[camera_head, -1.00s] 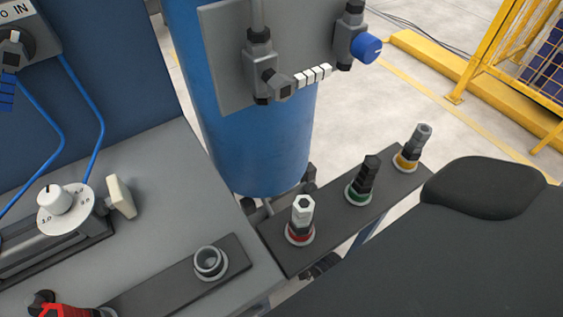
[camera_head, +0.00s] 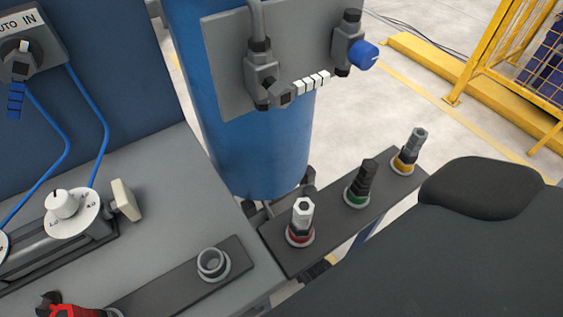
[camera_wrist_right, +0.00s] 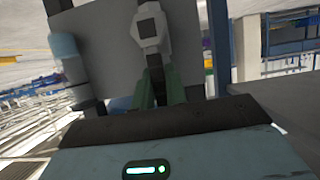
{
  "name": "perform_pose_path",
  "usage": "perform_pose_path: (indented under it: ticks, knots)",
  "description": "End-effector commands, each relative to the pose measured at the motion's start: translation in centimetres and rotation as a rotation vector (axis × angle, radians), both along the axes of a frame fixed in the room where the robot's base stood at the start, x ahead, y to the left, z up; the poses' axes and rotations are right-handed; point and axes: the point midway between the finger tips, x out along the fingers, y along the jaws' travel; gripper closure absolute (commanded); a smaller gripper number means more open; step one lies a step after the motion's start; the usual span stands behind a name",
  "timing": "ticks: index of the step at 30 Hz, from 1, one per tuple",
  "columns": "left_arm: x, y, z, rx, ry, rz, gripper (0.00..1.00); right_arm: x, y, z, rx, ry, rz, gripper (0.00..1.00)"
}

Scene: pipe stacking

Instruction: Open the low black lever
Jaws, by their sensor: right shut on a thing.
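In the right wrist view, my right gripper (camera_wrist_right: 160,92) has its greenish fingers closed on a dark piece (camera_wrist_right: 155,72), which looks like the black lever. This piece sits just below a light grey valve body (camera_wrist_right: 150,32) with a dark square face, in front of a grey plate (camera_wrist_right: 106,50). The fingers hide part of the lever, so its exact angle cannot be told. In the head view I see neither this grip nor my left gripper.
A blue tank (camera_head: 250,150) carries a grey plate with valves and a blue knob (camera_head: 362,54). A dark bar (camera_head: 330,232) holds three upright pipe pieces. A dial (camera_head: 72,212) stands on the grey bench at left. A yellow fence (camera_head: 505,50) stands at the back right.

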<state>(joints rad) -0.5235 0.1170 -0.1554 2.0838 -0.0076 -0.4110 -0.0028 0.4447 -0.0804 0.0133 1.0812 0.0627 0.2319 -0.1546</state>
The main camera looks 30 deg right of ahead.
Motion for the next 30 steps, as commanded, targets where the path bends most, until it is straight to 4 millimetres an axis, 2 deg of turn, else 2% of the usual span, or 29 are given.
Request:
perform_pose_path:
  ticks: [1, 2, 6, 17, 30]
  knots:
    - [0.0, 0.0, 0.0, 0.001, 0.001, -0.001, 0.41, 0.0, 0.2, 0.0, -0.004, 0.000, 0.005, 1.00]
    - [0.0, 0.0, 0.0, 0.001, 0.001, -0.002, 0.41, 0.0, 0.2, 0.0, -0.004, 0.000, 0.005, 0.83]
    - [-0.1, 0.1, 0.0, 0.004, 0.001, -0.006, 0.41, 0.0, 0.1, 0.0, -0.003, 0.000, 0.004, 0.65]
    - [0.0, 0.3, 0.1, 0.006, -0.001, -0.011, 0.41, -0.4, 0.0, 0.2, -0.001, 0.001, 0.002, 0.65]
    - [-0.2, -0.1, 1.6, -0.005, -0.002, 0.008, 0.41, -5.9, 0.1, 2.6, -0.001, 0.000, 0.003, 0.65]
